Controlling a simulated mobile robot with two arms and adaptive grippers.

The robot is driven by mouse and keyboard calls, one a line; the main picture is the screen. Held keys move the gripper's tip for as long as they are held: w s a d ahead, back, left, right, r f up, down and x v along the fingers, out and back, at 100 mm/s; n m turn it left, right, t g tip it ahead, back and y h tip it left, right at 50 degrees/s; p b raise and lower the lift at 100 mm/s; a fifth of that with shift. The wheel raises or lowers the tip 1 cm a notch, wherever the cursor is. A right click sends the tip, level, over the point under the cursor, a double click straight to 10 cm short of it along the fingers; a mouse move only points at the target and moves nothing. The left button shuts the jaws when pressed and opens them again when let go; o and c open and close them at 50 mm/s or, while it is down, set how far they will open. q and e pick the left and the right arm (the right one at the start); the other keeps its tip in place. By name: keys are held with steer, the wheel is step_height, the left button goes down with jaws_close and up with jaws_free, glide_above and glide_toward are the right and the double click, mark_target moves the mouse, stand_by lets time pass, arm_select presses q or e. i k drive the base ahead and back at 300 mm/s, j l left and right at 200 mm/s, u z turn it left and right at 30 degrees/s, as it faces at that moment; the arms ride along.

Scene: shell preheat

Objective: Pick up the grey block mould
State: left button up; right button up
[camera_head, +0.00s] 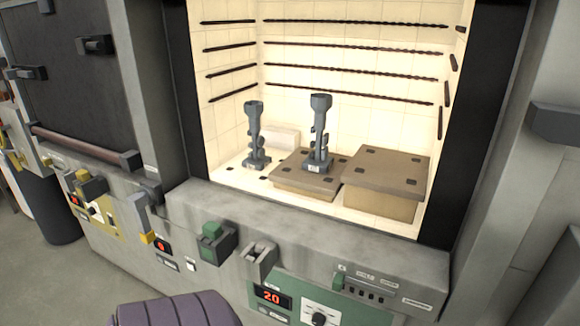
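Two grey moulds with knobbly upright stems and flared cup tops stand in the lit furnace chamber. One grey mould (319,135) stands upright on a low brown-topped block (290,181) in the middle. The other grey mould (254,138) stands upright on the chamber floor to its left. The pictures do not show for certain which one is the grey block mould; the middle one is on a block. Neither of my grippers is in view, and nothing is touching either mould.
A taller brown-topped block (385,172) stands empty at the right of the chamber. A pale small block (281,138) is at the back. The thick grey front sill (300,218) and a control panel (320,307) lie in front. A purple ribbed object (175,310) is at the bottom edge.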

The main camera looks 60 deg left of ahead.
mark_target(318, 161)
steer(key=u, duration=1.95)
